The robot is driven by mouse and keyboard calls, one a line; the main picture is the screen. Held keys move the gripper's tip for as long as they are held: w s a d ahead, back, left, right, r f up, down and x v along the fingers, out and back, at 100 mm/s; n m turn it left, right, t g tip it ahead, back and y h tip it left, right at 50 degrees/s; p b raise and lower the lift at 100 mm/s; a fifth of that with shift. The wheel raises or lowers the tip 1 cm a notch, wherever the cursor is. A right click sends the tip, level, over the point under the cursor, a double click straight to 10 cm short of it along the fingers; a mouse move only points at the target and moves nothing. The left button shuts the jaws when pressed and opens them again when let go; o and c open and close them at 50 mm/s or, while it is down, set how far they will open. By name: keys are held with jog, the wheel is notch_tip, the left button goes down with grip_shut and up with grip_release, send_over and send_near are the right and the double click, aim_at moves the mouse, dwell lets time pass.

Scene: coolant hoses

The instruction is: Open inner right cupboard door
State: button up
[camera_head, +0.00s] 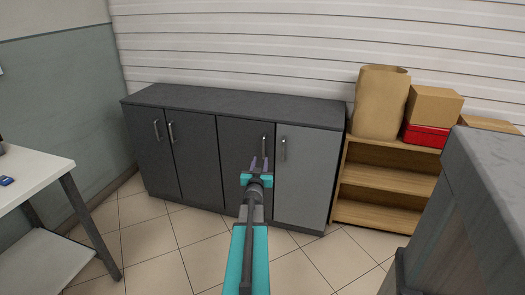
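The dark grey cupboard (235,102) stands against the white slatted wall and has a row of doors, each with an upright metal bar handle. The inner right door (232,150) looks closed; its handle (264,143) is near its right edge. My gripper (259,162) is in front of this door, just below the handle in the picture, with its two fingers apart and nothing seen between them. I cannot tell how far the fingertips are from the handle. My gripper and arm hide the lower right part of the door.
The outer right door (305,180) looks lighter grey; its handle (283,149) is close by. A wooden shelf (385,183) with a paper bag (381,102) and boxes stands right. A grey block (480,215) is at front right, a white table (30,180) at left. Tiled floor before the cupboard is clear.

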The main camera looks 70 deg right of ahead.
aim_at(263, 147)
jog(key=shift+b+x, duration=0.7)
jog(key=shift+x, duration=5.35)
grip_shut()
jog(key=shift+a, duration=0.35)
jog(key=shift+d+r, duration=0.1)
jog(key=shift+d, duration=0.2)
